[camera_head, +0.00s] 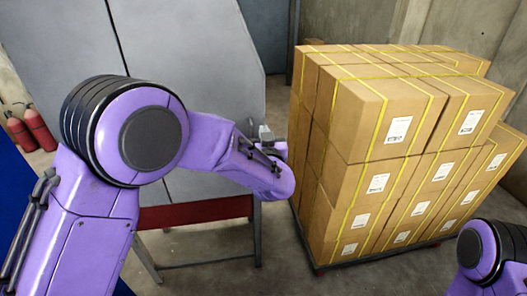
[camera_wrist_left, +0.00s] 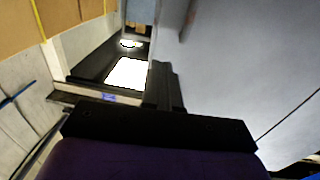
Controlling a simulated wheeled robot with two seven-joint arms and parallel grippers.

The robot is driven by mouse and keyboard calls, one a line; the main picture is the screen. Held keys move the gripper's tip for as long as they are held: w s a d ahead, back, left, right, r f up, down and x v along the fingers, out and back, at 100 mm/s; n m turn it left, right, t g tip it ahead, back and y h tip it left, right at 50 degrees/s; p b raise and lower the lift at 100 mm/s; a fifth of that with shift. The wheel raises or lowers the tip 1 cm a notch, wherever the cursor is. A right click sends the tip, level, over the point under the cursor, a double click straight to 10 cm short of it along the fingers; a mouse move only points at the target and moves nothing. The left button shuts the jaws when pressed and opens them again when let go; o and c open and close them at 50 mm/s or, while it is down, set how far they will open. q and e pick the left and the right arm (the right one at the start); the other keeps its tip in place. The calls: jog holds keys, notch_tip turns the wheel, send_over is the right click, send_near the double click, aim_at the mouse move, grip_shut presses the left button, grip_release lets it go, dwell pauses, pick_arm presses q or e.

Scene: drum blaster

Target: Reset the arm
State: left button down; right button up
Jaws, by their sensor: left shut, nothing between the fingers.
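My left arm is purple with a black-ringed joint and reaches in from the left in the head view. Its forearm end hides most of the left gripper (camera_head: 266,132); only a small grey part shows, in front of the grey machine panel (camera_head: 210,55). In the left wrist view the black fingers of the left gripper (camera_wrist_left: 166,85) are together with nothing held. Of my right arm, only a purple and black joint shows at the lower right of the head view; its gripper is out of view.
A strapped stack of cardboard boxes (camera_head: 355,120) stands on a dark pallet (camera_head: 385,252) just right of my left forearm. Red fire extinguishers (camera_head: 38,128) stand at the far left. A dark red bar (camera_head: 195,213) runs below the panel. Bare concrete floor (camera_head: 215,245) shows beneath it.

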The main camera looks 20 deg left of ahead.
pick_arm(q)
jog(key=s+d+f+h, duration=0.1)
jog(key=s+d, duration=0.3)
jog(key=s+a+f+n+g+h+b, duration=0.1)
jog(key=s+a+f+g, duration=0.35)
jog(key=f, duration=0.75)
jog(key=s+a+f+n+g+h, duration=0.15)
jog(key=s+a+f, duration=0.5)
jog(key=f, duration=0.65)
jog(key=s+a+f+g, duration=0.2)
jog(key=s+f, duration=0.3)
jog(key=s, duration=0.4)
jog(key=s+a+f+g, duration=0.2)
jog(key=s+f, duration=0.3)
jog(key=s, duration=0.4)
jog(key=s+a+f+g, duration=0.2)
jog(key=s+f, duration=0.3)
jog(key=s, duration=0.5)
jog(key=shift+g, duration=0.7)
